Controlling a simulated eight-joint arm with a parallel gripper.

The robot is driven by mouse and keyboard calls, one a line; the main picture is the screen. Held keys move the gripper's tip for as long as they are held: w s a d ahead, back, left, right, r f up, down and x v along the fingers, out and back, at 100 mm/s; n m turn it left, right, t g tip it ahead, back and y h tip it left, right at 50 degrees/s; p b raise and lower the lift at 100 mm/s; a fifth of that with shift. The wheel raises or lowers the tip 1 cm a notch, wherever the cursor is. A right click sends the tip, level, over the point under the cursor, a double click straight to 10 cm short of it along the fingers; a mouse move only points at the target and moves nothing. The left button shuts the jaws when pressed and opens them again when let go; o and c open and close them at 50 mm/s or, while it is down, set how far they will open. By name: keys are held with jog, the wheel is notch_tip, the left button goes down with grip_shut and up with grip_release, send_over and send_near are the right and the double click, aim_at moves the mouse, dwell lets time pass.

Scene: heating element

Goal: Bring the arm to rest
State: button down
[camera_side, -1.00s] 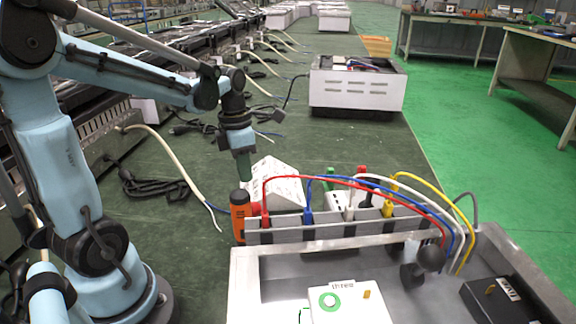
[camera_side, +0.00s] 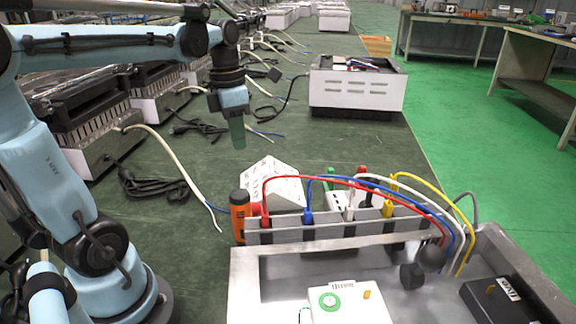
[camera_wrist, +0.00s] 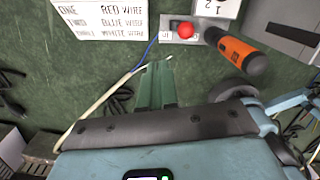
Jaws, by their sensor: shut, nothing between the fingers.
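The orange-handled tool (camera_side: 239,214) stands upright at the left end of the grey terminal rack (camera_side: 340,226), apart from my gripper. The wrist view also shows the orange-handled tool (camera_wrist: 238,50) at upper right.
A metal tray (camera_side: 243,285) holds a white block (camera_side: 350,308) and a black box (camera_side: 500,298). Red, blue, white and yellow wires arch over the rack. A printed white label panel (camera_wrist: 105,18) lies ahead. Another white unit (camera_side: 357,90) stands behind.

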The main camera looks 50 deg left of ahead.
jog(key=shift+f, duration=0.15)
jog(key=d+f, duration=0.3)
jog(key=f, duration=0.8)
jog(key=shift+s+d, duration=0.15)
jog(key=shift+d, duration=0.05)
jog(key=shift+f, duration=0.1)
